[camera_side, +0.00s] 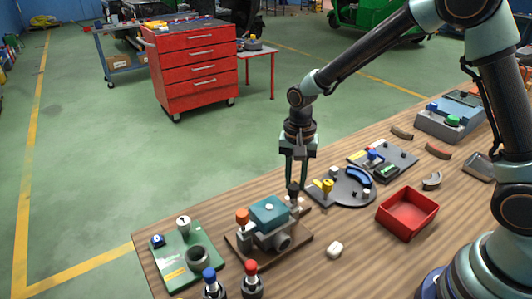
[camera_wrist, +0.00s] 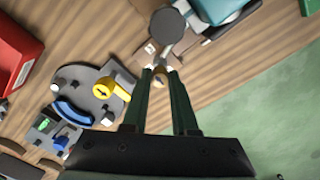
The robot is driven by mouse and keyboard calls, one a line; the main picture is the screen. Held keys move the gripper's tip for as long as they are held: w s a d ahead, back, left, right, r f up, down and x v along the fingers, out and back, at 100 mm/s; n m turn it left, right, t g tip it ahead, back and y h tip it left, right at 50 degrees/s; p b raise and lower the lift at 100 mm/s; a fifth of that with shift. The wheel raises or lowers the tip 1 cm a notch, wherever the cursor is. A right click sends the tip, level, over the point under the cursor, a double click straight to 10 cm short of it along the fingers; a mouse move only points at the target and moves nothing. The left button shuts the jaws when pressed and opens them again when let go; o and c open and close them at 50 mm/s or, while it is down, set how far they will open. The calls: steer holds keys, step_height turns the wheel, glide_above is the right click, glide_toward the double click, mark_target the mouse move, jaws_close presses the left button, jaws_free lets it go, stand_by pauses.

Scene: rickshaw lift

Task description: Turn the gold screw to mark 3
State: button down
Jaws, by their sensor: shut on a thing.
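A teal-topped assembly (camera_side: 268,212) with a grey metal body stands on a brown board near the table's front edge. My gripper (camera_side: 296,186) points down at its right end, beside a dark upright cylinder. In the wrist view, my gripper (camera_wrist: 160,68) has its fingertips close together on a small tan-gold piece (camera_wrist: 173,77), which seems to be the gold screw. The fingers hide most of it. The cylinder's dark round top (camera_wrist: 167,25) is just beyond the fingertips, and the teal block (camera_wrist: 222,8) is at the top right. I cannot read any marks or the screw's angle.
A grey round plate with a yellow lever (camera_side: 327,186) is close right of my gripper. A red tray (camera_side: 407,212) lies farther right. A green board (camera_side: 187,258) and two bottles with blue and red caps (camera_side: 251,275) are at left. A white lump (camera_side: 334,249) lies in front.

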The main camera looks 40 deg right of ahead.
mark_target(297, 182)
steer(key=c, duration=0.7)
jaws_free()
steer(key=shift+r, duration=0.15)
step_height(297, 182, up, 12)
steer(key=shift+f, duration=0.1)
steer(key=s+d+r+n+t, duration=0.2)
steer(key=s+n, duration=0.1)
steer(key=s, duration=0.1)
steer(key=s+d+r+n+t, duration=0.1)
steer(key=s+d+r+n, duration=0.1)
steer(key=s+n, duration=0.1)
steer(key=s+d+r+n+t, duration=0.2)
steer(key=s+d+n, duration=0.1)
steer(key=s, duration=0.2)
steer(key=shift+s+d+r+t, duration=0.1)
steer(key=shift+s+r+t, duration=0.05)
steer(key=shift+s+t, duration=0.2)
